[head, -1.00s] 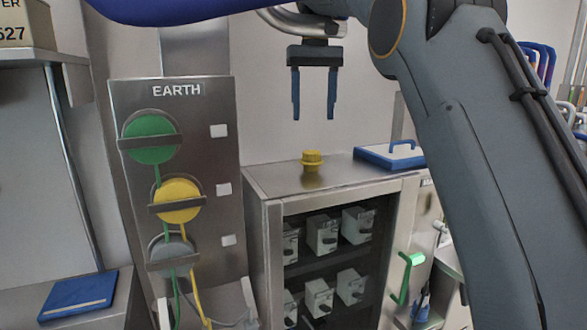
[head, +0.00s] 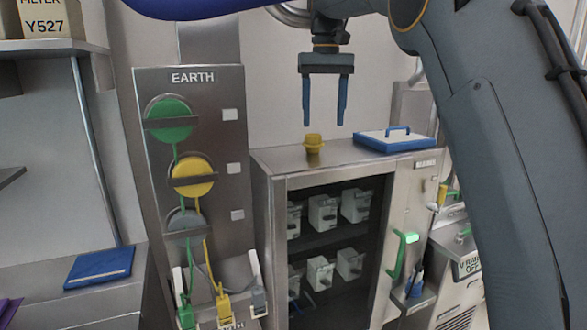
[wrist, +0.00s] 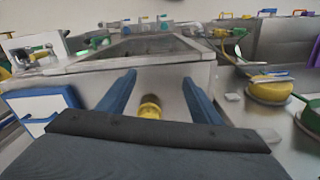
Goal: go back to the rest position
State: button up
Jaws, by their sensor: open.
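My gripper (head: 323,112) is open, with its two blue fingers pointing down and nothing between them. It hangs in the air above the steel cabinet (head: 268,163). A yellow knob-like piece (head: 313,147) stands upright on the cabinet top, a little below the fingertips and apart from them. In the wrist view my gripper (wrist: 160,98) shows its fingers spread, with the yellow piece (wrist: 150,108) seen between and beyond them. My arm crosses the right side of the head view and hides part of what is behind it.
A blue and white lid (head: 395,139) with a handle lies at the cabinet top's right. The EARTH panel (head: 212,100) with green, yellow and grey discs stands left. A blue book-like object (head: 100,266) lies on the left counter. A green handle (head: 402,252) sticks out right of the cabinet opening.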

jog(key=s+d+f+m+b, duration=0.15)
jog(key=s+d+f, duration=0.3)
jog(key=f, duration=0.65)
jog(key=s+d+f+n+b, duration=0.1)
jog(key=s+d+f+b, duration=0.3)
jog(key=f, duration=0.7)
jog(key=s+d+f+m+t+b, duration=0.1)
jog(key=s+d+f+b, duration=0.1)
jog(key=s+f, duration=1.6)
jog(key=s+d, duration=0.1)
jog(key=s, duration=0.2)
jog(key=shift+s+d+f, duration=0.15)
jog(key=shift+d+f, duration=0.05)
jog(key=shift+f, duration=0.1)
